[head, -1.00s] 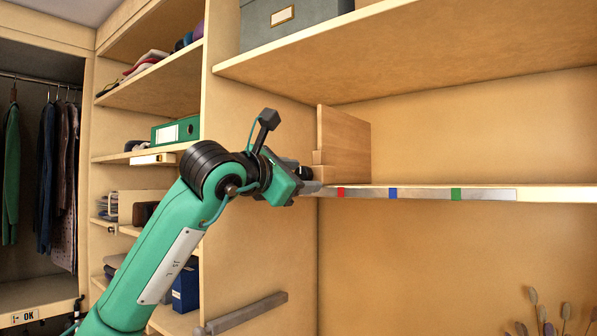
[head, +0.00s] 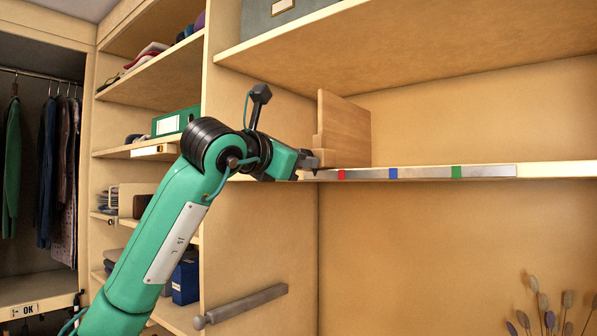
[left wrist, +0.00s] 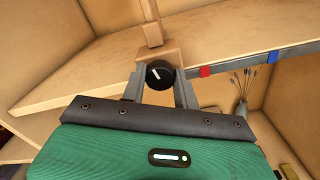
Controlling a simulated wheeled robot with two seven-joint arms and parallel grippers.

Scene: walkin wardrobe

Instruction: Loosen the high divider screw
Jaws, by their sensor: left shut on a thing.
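The high divider is a wooden upright (head: 344,132) standing on the shelf at its left end. In the left wrist view, its screw is a round black knob (left wrist: 159,74) with a white mark, at the shelf's front edge below the divider foot (left wrist: 160,53). My left gripper (left wrist: 159,84) has its two grey fingers on either side of the knob and is shut on it. In the head view my left gripper (head: 308,164) is at the shelf edge and hides the knob. My right gripper is not in view.
A metal rail (head: 425,172) with red, blue and green marks runs along the shelf's front edge. A grey bar (head: 242,306) sticks out below. Side shelves (head: 150,85) hold clothes and boxes. Dried stems (head: 540,305) stand at lower right.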

